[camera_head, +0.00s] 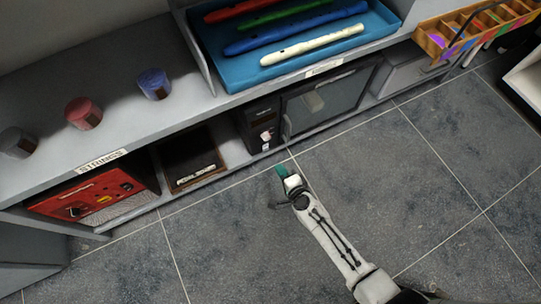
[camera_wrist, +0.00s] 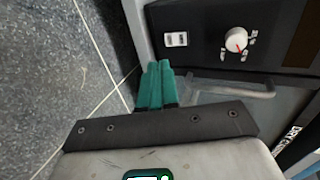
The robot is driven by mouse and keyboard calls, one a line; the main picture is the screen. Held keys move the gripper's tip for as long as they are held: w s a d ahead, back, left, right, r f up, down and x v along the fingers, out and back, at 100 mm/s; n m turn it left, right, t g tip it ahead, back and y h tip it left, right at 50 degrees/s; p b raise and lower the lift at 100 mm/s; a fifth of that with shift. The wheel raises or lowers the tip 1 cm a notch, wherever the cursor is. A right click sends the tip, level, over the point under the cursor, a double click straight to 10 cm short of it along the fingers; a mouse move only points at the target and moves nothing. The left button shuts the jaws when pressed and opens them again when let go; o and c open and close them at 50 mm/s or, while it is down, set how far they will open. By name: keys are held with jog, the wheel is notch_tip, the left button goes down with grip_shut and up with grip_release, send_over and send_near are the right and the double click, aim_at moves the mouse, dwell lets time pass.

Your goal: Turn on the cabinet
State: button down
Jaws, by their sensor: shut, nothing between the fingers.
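The cabinet (camera_head: 326,101) is a dark unit with a glass door under the counter in the head view. Its black control panel (camera_head: 263,123) is on its left side. In the wrist view the panel (camera_wrist: 205,18) carries a white switch (camera_wrist: 176,40) and a round white knob (camera_wrist: 236,39) with a red mark. A grey door handle (camera_wrist: 240,90) lies just below the panel there. My gripper (camera_wrist: 157,85) has green fingers, shut together and empty, pointing toward the panel edge near the switch. It also shows in the head view (camera_head: 281,170), in front of the panel and apparently apart from it.
The counter (camera_head: 110,120) holds round containers (camera_head: 83,112) and a blue tray (camera_head: 225,73) of recorders. A red amplifier-like box (camera_head: 95,195) and a dark case (camera_head: 190,160) sit on the lower shelf. The tiled floor (camera_head: 400,180) around my arm is clear.

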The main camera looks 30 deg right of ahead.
aim_at(266, 147)
jog(key=r+b+x, duration=0.1)
jog(key=x, duration=0.7)
jog(key=shift+w+b, duration=0.25)
jog(key=shift+b, duration=0.15)
